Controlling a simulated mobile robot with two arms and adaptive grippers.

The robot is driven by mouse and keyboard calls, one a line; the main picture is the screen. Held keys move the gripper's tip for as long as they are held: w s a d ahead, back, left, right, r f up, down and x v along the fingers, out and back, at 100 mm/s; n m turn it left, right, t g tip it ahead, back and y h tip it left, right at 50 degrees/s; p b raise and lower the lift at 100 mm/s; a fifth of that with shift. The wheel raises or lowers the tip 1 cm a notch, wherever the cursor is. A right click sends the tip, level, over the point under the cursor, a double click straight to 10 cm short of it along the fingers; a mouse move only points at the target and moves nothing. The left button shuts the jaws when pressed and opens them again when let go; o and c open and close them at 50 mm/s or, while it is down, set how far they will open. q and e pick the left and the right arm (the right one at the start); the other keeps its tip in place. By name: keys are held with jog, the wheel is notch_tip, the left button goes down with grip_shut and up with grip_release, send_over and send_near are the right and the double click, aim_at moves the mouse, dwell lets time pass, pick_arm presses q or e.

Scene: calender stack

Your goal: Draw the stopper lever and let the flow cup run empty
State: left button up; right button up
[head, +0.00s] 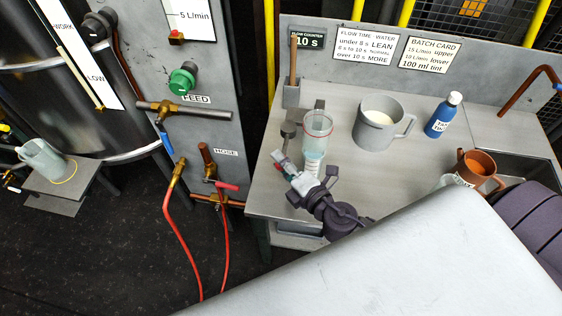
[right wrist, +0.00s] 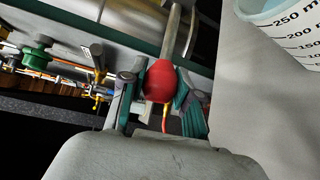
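The clear flow cup (head: 317,126) with a red line near its top stands at the bench's front left; its lower part looks pale blue. A graduated cup (right wrist: 292,32) shows at the top right in the right wrist view; I cannot tell if it is the same cup. My right gripper (head: 284,167) is just left of and below the flow cup. In the right wrist view, its fingers (right wrist: 160,95) flank and appear to press on the red knob (right wrist: 159,82) of a grey lever (right wrist: 172,35). My left gripper is not in view.
On the bench (head: 345,185) stand a grey mug (head: 378,133) with pale liquid, a blue bottle (head: 440,120) and a brown mug (head: 478,172). A panel with valves and red hoses (head: 172,225) stands left.

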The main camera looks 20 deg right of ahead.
jog(key=o, duration=0.5)
jog(key=shift+s, duration=0.2)
jog(key=v, duration=1.2)
jog(key=shift+f, duration=0.1)
jog(key=shift+w, duration=0.1)
